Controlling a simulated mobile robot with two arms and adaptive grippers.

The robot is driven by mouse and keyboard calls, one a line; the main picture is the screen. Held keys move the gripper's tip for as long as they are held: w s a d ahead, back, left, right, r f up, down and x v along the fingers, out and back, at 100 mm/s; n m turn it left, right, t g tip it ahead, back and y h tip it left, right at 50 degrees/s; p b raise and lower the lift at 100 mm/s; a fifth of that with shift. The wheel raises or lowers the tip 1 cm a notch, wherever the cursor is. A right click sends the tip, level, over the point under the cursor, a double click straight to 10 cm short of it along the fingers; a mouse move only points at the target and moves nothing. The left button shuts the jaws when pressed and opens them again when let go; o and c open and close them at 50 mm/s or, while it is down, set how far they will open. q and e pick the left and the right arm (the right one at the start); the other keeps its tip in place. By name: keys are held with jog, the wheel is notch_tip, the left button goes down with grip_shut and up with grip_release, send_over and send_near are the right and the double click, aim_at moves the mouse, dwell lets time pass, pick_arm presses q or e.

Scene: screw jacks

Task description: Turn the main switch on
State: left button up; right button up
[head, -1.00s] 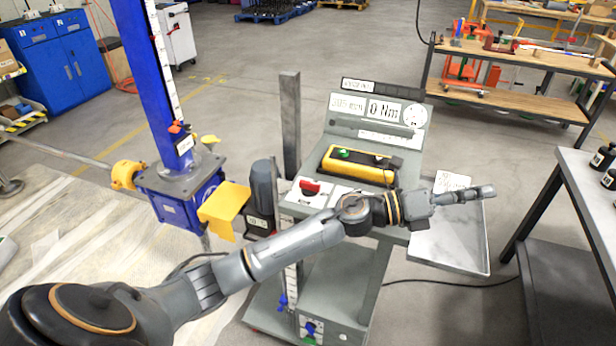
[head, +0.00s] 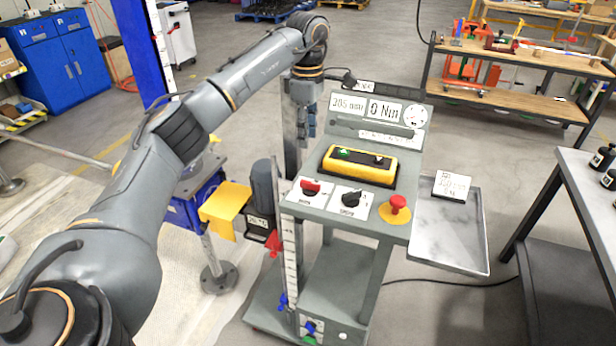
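The control panel (head: 335,214) of a grey cart carries a red rotary switch (head: 311,187) on a white label plate, at the panel's left; its small lettering is hard to read, and I take it for the main switch. My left gripper (head: 307,131) points down behind the panel, above and apart from the red switch. Its fingers are small and dark, and I cannot tell whether they are open or shut. Nothing shows held in it. My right gripper is not in view.
Beside the red switch are a black knob (head: 352,197) and a red mushroom button (head: 398,203). A yellow control box (head: 358,166) sits behind them, under a display reading 0 Nm (head: 384,111). A grey tray (head: 452,236) juts out right. A blue screw jack column (head: 140,45) stands left.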

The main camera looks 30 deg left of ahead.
aim_at(308, 182)
pick_arm(q)
notch_tip(308, 182, down, 14)
jog(key=p, duration=0.3)
jog(key=shift+d+r+p, duration=0.1)
jog(key=shift+r+p, duration=0.1)
jog(key=shift+p, duration=0.1)
grip_shut()
